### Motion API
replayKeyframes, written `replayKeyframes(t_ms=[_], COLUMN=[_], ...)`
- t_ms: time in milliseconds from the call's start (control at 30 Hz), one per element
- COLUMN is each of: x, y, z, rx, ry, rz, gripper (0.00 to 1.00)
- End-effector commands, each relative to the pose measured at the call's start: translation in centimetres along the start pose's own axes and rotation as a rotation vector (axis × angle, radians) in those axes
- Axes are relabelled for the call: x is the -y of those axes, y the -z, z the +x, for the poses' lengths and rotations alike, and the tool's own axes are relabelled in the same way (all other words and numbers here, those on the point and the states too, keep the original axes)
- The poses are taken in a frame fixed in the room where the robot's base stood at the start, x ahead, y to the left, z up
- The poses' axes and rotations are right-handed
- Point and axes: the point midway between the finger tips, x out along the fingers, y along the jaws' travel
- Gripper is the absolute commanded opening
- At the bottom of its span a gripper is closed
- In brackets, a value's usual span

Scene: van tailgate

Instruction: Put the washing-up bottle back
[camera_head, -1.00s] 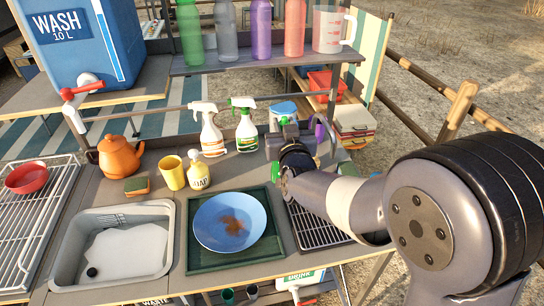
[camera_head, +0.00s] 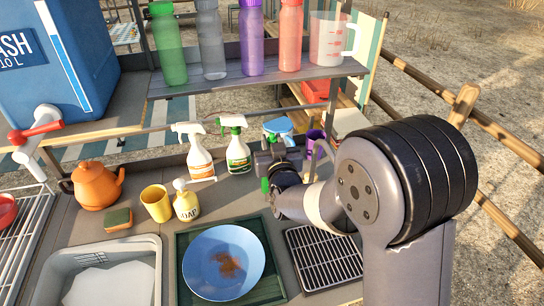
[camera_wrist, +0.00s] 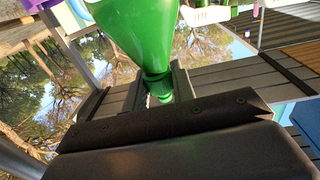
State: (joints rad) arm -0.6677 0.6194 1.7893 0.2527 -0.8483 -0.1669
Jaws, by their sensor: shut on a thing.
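My gripper (camera_head: 277,165) is above the back right of the worktop, behind the black drying grid. In the wrist view my gripper (camera_wrist: 165,88) is shut at the narrow capped end of a green bottle (camera_wrist: 138,35), which looks like the washing-up bottle. The bottle widens away from the jaws and is cut off by the frame's top edge. In the head view only a small green part (camera_head: 265,186) shows beside the gripper; my arm and gripper hide the rest. I cannot tell whether the bottle touches a surface.
Two white spray bottles (camera_head: 199,155) stand left of my gripper. A soap pump (camera_head: 186,203), yellow cup (camera_head: 156,203), sponge (camera_head: 118,219) and orange kettle (camera_head: 96,187) stand farther left. A blue plate (camera_head: 222,262) lies in front. An upper shelf (camera_head: 235,80) holds coloured bottles and a jug.

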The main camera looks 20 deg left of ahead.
Motion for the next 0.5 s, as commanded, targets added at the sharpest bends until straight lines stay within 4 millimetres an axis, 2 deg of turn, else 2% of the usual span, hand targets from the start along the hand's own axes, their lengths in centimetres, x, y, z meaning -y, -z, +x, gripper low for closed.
replayKeyframes(t_ms=[300,500], x=[0.0,0.0], y=[-3.5,-4.2], z=[0.0,0.0], rx=[0.001,-0.003], ry=[-0.001,0.0], rz=[0.0,0.001], gripper=[0.0,0.0])
